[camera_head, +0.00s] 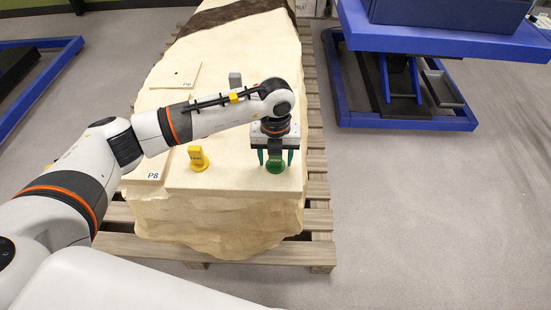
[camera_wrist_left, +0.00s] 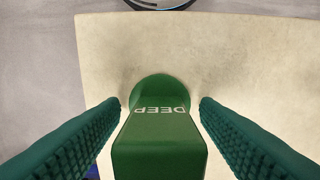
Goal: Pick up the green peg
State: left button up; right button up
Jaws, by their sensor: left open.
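The green peg (camera_head: 275,164) stands on the pale stone block (camera_head: 221,210) near its front right edge. In the left wrist view the green peg (camera_wrist_left: 158,148) shows its block-like top and a rounded base marked "DEEP". My left gripper (camera_head: 275,160) is above the peg, pointing down. In the left wrist view my left gripper's (camera_wrist_left: 160,120) two green ridged fingers are open, one on each side of the peg, with a visible gap on both sides. The upper part of the peg is hidden by the gripper in the head view. My right gripper is not in view.
A yellow peg (camera_head: 198,158) stands to the left of the green one. Flat plates marked P8 (camera_head: 146,166) and P6 (camera_head: 176,75) lie on the block. A grey piece (camera_head: 235,80) stands farther back. The block rests on a wooden pallet (camera_head: 318,222). A blue lift table (camera_head: 440,40) is at the right.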

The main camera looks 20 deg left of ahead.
pick_arm(q)
jog(key=c, duration=1.1)
